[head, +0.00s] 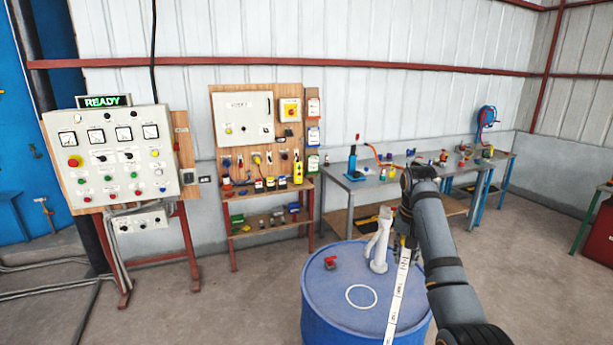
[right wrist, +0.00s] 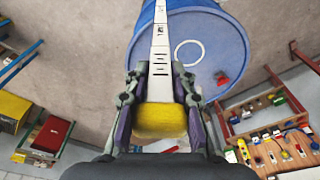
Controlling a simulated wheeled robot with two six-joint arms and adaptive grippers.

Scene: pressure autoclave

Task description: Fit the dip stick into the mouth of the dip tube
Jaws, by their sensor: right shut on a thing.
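The dip stick (head: 398,297) is a long white flat strip with black graduations and print. It slants in front of the blue drum, and its lower end runs out of the bottom of the head view. My right gripper (head: 405,222) is shut on its upper part. In the right wrist view the stick (right wrist: 161,45) runs from between the fingers (right wrist: 160,88) across the drum, with a yellow grip (right wrist: 160,121) at its near end. A white upright fitting (head: 378,252) stands on the drum lid; I cannot tell whether it is the dip tube. No tube mouth shows clearly. My left gripper is out of view.
The blue drum (head: 329,318) has a white ring (head: 361,296) and a red fitting (head: 331,262) on its lid. A control panel (head: 110,155), a tool board (head: 257,125) and a grey workbench (head: 345,180) stand behind. The floor left of the drum is clear.

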